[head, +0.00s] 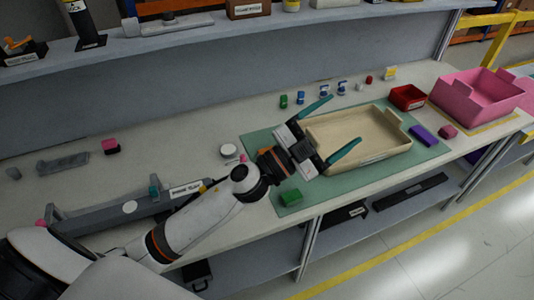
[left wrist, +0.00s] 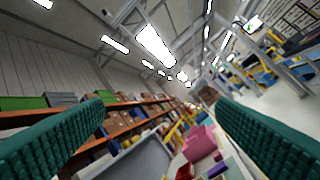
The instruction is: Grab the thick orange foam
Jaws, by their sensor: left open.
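I cannot make out a thick orange foam for certain in either view. My left gripper (head: 343,124) is open and empty, with its teal fingers spread apart over the left part of the beige tray (head: 400,149). In the left wrist view the two fingers of the left gripper (left wrist: 165,125) stand wide apart with nothing between them. A green block (head: 291,197) lies on the green mat (head: 262,149) below the gripper. A purple block (head: 424,135) and a pink block (head: 448,131) lie right of the tray. My right gripper is not in view.
A pink bin (head: 478,94) and a red bin (head: 407,96) stand at the right; the pink bin also shows in the left wrist view (left wrist: 200,143). Several small items line the back. A grey rail fixture (head: 125,207) lies at left. An orange item (head: 17,44) sits on the upper shelf.

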